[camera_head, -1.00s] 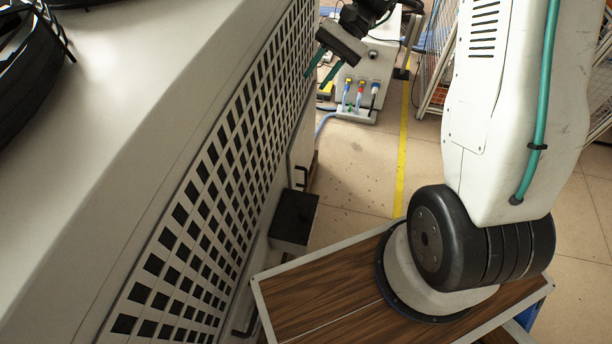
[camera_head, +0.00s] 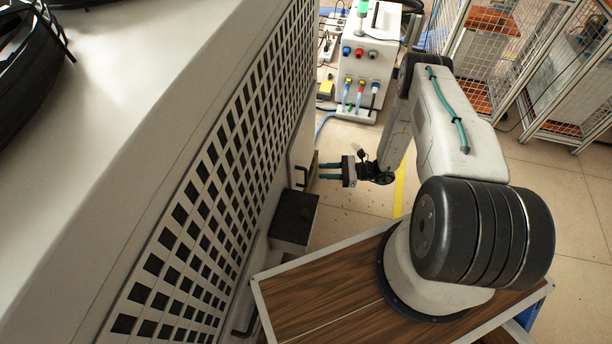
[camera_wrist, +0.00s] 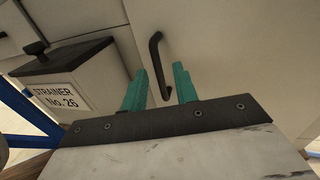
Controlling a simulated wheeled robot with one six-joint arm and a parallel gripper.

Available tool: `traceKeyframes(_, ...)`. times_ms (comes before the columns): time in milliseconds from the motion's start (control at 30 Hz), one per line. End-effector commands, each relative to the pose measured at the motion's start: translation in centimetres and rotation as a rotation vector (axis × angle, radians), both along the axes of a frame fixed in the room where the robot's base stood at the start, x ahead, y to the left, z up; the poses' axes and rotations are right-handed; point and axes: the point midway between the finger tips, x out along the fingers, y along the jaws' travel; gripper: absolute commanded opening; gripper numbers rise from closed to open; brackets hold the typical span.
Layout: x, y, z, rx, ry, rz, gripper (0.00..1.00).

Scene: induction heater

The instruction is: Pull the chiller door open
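The chiller door is a pale flat panel (camera_wrist: 225,45) with a black bar handle (camera_wrist: 161,66). In the head view, the handle (camera_head: 301,176) stands out from the side of the large pale machine, just left of my gripper (camera_head: 322,170). My gripper's two green fingers point at the door and are apart, with nothing held. In the wrist view, the handle appears between the fingers, with its upper end beyond the fingertips. I cannot tell whether the fingers touch it. The door looks flush with the machine.
A dark-topped box labelled "STRAINER No. 26" (camera_wrist: 63,92) juts out beside the door; its black lid (camera_head: 293,217) shows below the handle in the head view. A white unit with coloured connectors (camera_head: 367,65) stands behind. Wire-mesh fencing (camera_head: 490,45) is at the back right.

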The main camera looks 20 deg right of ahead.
Motion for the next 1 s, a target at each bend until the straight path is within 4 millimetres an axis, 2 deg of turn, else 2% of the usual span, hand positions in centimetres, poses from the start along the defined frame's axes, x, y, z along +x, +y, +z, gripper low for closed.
traceKeyframes(33, -0.5, 0.1, -1.1, 0.009, 0.011, -0.019, 0.29)
traceKeyframes(167, -0.9, 0.5, -2.1, 0.020, 0.022, -0.041, 0.29)
traceKeyframes(633, 1.8, 6.5, -2.1, 0.021, 0.022, -0.040, 0.29)
traceKeyframes(1000, 2.3, 7.3, -2.1, 0.020, 0.023, -0.043, 0.29)
